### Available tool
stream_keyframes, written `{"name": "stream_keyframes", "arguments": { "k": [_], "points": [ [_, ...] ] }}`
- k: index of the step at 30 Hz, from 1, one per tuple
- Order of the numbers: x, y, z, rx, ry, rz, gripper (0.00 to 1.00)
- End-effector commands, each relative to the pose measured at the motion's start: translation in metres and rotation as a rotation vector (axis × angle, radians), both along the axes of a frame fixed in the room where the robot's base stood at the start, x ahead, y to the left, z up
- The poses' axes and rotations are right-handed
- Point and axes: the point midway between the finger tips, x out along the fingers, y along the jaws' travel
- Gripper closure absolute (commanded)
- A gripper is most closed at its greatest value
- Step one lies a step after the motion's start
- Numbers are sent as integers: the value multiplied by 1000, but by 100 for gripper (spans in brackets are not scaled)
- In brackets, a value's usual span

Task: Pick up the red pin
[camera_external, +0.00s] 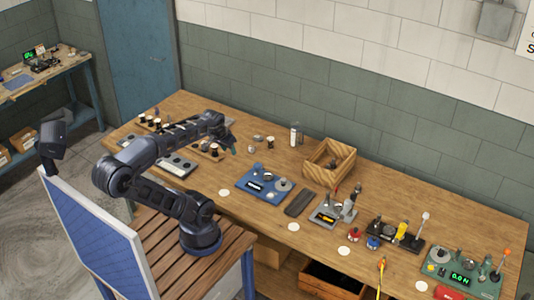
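I cannot single out a red pin with certainty at this size. A small red object (355,234) stands on the bench right of the middle, beside a small blue one (373,243). Another red piece (447,293) lies at the front right edge, partly cut off by the picture's bottom. My gripper (231,147) is over the left part of the wooden bench, near a wooden rack with small round parts (211,150). It is well to the left of both red things. Its fingers are small and dark, and I cannot see whether they are open or hold anything.
The wooden bench (435,220) runs along the wall. On it are a blue device (263,187), a grey device (328,215), a wooden box (325,175), a white bottle (294,134) and a green device with a display (462,276). Bare wood shows behind the devices.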

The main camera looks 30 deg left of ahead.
Motion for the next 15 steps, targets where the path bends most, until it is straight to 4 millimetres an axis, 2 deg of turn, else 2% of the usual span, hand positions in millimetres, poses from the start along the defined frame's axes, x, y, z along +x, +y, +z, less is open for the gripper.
{"name": "stream_keyframes", "arguments": {
  "k": [5,15],
  "points": [
    [14,-19,-10,-96,60,25,61],
    [58,-89,-39,-428,270,161,61]
  ]
}}
